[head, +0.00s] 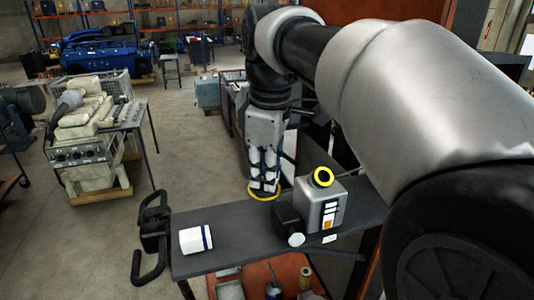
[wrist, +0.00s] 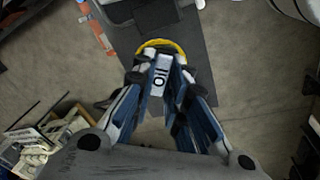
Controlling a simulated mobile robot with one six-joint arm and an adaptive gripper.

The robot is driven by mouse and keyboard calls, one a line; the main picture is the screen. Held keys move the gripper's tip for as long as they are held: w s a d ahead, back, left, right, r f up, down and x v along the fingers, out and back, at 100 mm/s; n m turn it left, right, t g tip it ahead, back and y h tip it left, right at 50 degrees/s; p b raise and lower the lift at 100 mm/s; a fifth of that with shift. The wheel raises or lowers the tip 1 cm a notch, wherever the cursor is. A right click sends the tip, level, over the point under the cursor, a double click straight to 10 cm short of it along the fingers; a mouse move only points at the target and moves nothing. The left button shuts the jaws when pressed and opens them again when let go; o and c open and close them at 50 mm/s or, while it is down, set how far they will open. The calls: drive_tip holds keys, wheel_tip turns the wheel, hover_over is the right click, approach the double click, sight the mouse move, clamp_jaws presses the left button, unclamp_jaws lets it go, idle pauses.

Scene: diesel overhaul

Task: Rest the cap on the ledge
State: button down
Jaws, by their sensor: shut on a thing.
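The cap (head: 265,194) is a yellow-rimmed round piece at the lower end of my gripper (head: 263,187). In the wrist view its yellow edge (wrist: 163,42) shows as an arc just beyond the fingertips (wrist: 160,72). My gripper points down and is shut on the cap. The dark grey ledge (head: 235,227) runs below it. I cannot tell whether the cap touches the ledge. A grey canister (head: 317,212) with a yellow-ringed dark opening (head: 322,177) stands on the ledge, just right of my gripper. The fingers hide part of the cap.
A white cylinder with a blue band (head: 195,239) lies on the ledge's left part. A black item (head: 286,216) and a small white round piece (head: 296,240) are beside the canister. A black handle (head: 153,235) sits at the left end. The ledge's middle is clear.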

drive_tip(key=a+f+g, duration=0.1)
drive_tip(key=a+f, duration=0.4)
drive_tip(key=f, duration=0.1)
drive_tip(key=shift+w+g+h, duration=0.3)
drive_tip(key=shift+w+g, duration=0.1)
drive_tip(key=shift+s+d+r, duration=0.1)
idle(0.4)
drive_tip(key=shift+f+b, duration=1.65)
drive_tip(key=shift+f, duration=0.8)
drive_tip(key=c, duration=1.5)
unclamp_jaws()
